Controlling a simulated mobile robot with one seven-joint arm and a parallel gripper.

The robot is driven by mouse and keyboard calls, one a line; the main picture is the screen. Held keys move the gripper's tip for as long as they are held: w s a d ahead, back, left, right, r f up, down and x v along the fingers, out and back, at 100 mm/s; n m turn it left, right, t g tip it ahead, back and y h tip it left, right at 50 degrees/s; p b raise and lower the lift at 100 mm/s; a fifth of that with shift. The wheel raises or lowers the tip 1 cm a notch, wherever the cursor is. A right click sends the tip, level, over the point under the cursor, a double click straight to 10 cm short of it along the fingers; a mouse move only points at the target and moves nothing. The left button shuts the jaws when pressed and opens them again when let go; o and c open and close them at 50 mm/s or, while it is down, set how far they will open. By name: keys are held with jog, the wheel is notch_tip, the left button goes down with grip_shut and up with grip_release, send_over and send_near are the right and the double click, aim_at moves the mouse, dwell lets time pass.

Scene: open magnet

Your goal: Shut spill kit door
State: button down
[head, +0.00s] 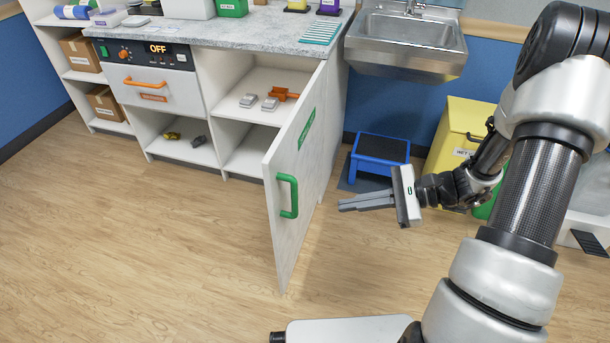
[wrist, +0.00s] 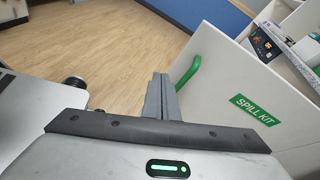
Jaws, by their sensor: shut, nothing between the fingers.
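The spill kit door (head: 300,188) stands wide open, swung out toward me from the right side of the cabinet. It carries a green handle (head: 288,196) and a green label. In the wrist view, the door (wrist: 235,70) fills the right side, its label reading SPILL KIT and its green handle (wrist: 187,72) just right of the fingers. My gripper (head: 342,205) is shut and empty, to the right of the door in the head view, with its fingers pointing left toward it. It also shows in the wrist view (wrist: 160,78). I cannot tell whether the fingertips touch the door.
The open cabinet compartment (head: 262,80) holds grey items and an orange item on its shelf. A drawer (head: 152,88) with an orange handle is left of it. A blue step stool (head: 378,152) and a yellow bin (head: 460,135) stand at right. Floor left of the door is clear.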

notch_tip(320, 180, down, 7)
jog(key=w+d+m+t+y, duration=0.2)
jog(key=d+m+t, duration=0.1)
jog(key=m+t, duration=0.45)
jog(key=b+x, duration=0.2)
jog(key=x, duration=1.2)
jog(key=shift+s+a+g+b, duration=0.2)
jog(key=shift+a+g+b, duration=0.15)
jog(key=shift+g, duration=0.1)
jog(key=shift+f, duration=0.15)
jog(key=shift+a, duration=0.1)
